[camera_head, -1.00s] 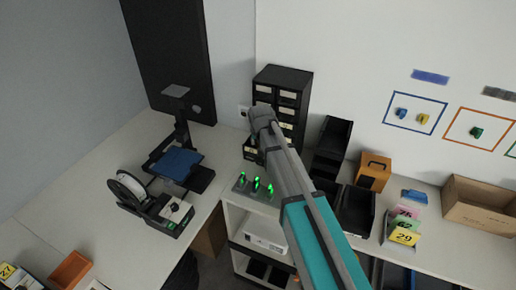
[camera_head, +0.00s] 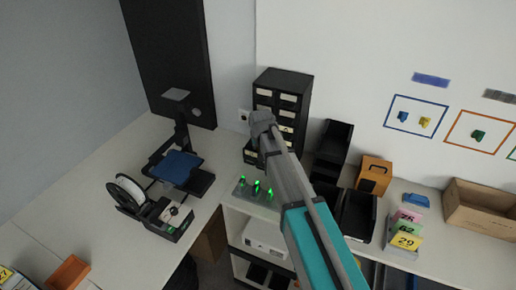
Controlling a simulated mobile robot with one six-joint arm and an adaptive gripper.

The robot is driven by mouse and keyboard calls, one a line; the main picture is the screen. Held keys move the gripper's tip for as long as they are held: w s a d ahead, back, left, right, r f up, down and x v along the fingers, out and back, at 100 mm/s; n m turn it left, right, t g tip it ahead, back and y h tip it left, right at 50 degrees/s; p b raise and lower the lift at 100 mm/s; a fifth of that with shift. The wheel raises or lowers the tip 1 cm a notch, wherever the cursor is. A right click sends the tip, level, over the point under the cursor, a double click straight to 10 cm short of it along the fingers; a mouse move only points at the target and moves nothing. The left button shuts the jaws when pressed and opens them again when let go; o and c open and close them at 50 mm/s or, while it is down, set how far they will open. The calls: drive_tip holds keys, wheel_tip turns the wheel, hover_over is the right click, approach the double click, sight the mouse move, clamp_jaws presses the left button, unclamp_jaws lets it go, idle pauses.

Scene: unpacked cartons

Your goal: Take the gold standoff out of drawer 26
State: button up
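A black drawer cabinet (camera_head: 283,97) with pale label plates stands against the back wall, right of the corner. The numbers on its labels are too small to read, so I cannot tell which drawer is 26. My arm reaches up to the cabinet and hides its lower middle part. A black drawer or box front (camera_head: 250,153) shows low at the cabinet's left, beside my arm's end. My gripper is hidden behind my own arm at the cabinet front. No gold standoff can be made out.
A 3D printer (camera_head: 174,170) stands on the left bench. A grey plate with green-lit pieces (camera_head: 256,190) lies in front of the cabinet. Black bins (camera_head: 333,140), an orange box (camera_head: 374,174), numbered cards (camera_head: 404,240) and an open carton (camera_head: 482,205) stand to the right.

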clamp_jaws()
drive_tip(key=shift+r, duration=0.1)
wheel_tip(320, 180, up, 3)
drive_tip(key=p, duration=0.2)
drive_tip(key=shift+f+p, duration=0.2)
drive_tip(key=shift+p, duration=0.2)
drive_tip(key=s+d+r+p, duration=0.2)
drive_tip(key=s+r+p, duration=0.8)
drive_tip(key=s, duration=0.4)
drive_tip(key=shift+d, duration=0.15)
drive_tip(key=shift+w, duration=0.1)
